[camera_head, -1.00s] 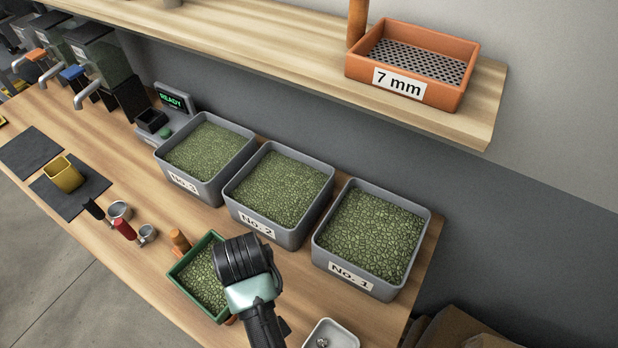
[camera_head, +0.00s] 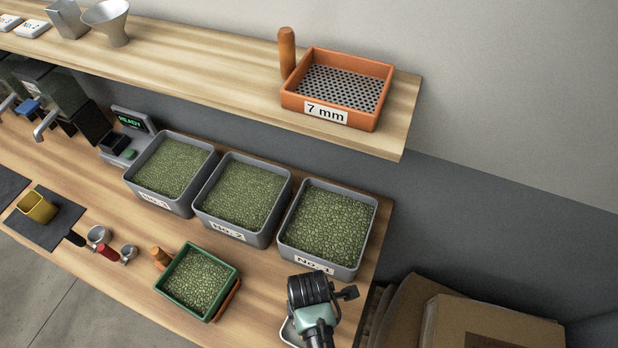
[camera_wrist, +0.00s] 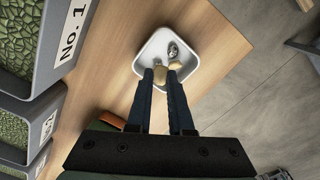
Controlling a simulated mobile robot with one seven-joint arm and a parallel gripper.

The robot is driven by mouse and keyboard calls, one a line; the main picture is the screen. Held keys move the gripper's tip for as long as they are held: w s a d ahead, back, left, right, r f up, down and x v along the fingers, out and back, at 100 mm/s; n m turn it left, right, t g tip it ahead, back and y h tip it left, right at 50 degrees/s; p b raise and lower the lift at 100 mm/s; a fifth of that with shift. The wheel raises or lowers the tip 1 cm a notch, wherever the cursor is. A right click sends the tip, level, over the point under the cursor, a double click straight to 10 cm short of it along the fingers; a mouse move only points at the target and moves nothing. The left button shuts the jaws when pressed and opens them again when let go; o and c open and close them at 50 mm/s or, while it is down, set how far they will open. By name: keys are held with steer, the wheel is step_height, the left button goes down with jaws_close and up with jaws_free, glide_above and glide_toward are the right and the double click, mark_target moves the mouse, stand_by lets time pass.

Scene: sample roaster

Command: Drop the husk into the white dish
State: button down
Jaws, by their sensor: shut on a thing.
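The white dish (camera_wrist: 150,57) lies on the wooden counter just beyond my fingertips in the wrist view. In the head view only its rim (camera_head: 288,333) shows, mostly hidden by my arm. My gripper (camera_wrist: 160,76) is shut on the husk (camera_wrist: 159,74), a small tan piece between the fingertips, over the dish's near part. A second tan piece (camera_wrist: 175,66) shows at the tip of the right finger; I cannot tell if it lies in the dish. A small shiny metal thing (camera_wrist: 173,50) is in the dish.
Grey bins No. 1 (camera_head: 283,240), No. 2 (camera_head: 203,222) and a third beside them hold green beans. A green-framed tray of beans (camera_head: 211,315) stands left of my gripper. An orange 7 mm sieve (camera_head: 374,112) sits on the shelf above. The counter's right edge is close to the dish.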

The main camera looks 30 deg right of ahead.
steer(key=shift+f+b, duration=3.1)
steer(key=shift+r, duration=0.1)
steer(key=c, duration=0.7)
jaws_free()
steer(key=shift+c, duration=0.2)
step_height(320, 180, up, 13)
steer(key=shift+s+f+b, duration=0.1)
steer(key=shift+b, duration=0.4)
